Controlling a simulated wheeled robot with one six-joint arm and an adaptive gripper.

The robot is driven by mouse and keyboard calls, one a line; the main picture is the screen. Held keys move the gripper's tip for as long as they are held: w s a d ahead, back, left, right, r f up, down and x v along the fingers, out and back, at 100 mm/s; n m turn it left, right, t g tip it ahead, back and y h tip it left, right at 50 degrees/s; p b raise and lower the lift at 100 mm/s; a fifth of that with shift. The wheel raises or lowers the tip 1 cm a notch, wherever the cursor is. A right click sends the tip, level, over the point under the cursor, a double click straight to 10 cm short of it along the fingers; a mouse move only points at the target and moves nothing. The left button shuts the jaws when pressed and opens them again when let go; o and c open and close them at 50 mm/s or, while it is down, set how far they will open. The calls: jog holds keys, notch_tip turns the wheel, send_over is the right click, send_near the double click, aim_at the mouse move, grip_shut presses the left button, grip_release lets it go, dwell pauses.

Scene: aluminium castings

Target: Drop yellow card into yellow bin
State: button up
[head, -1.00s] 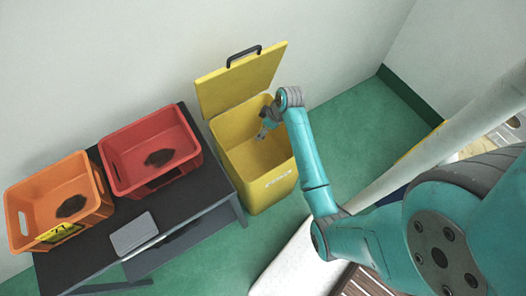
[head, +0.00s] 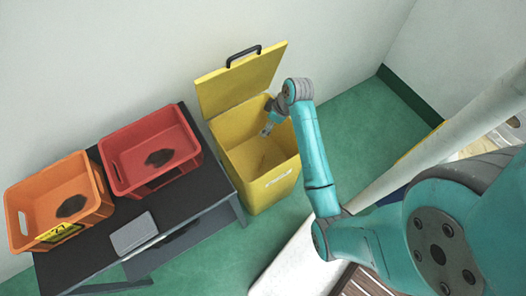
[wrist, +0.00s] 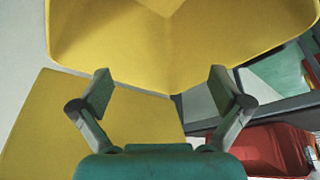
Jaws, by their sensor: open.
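The yellow bin (head: 270,187) stands on the floor with its lid (head: 240,82) raised against the wall. My gripper (head: 266,131) is over the bin's open mouth, near its back side. In the wrist view my gripper (wrist: 160,88) has its two fingers spread with nothing between them. The bin's yellow wall (wrist: 190,45) fills the top of that view. I cannot make out a loose card in the bin; much of its inside is hidden. A yellow card or label (head: 60,232) with dark marks is on the front of the orange crate.
A dark table left of the bin bears an orange crate (head: 98,190) and a red crate (head: 125,180), each with a dark piece inside. A grey flat box (head: 133,232) lies at the table's front. Green floor (head: 355,125) is clear right of the bin.

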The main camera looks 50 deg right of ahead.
jog(key=v, duration=0.7)
jog(key=shift+a, duration=0.1)
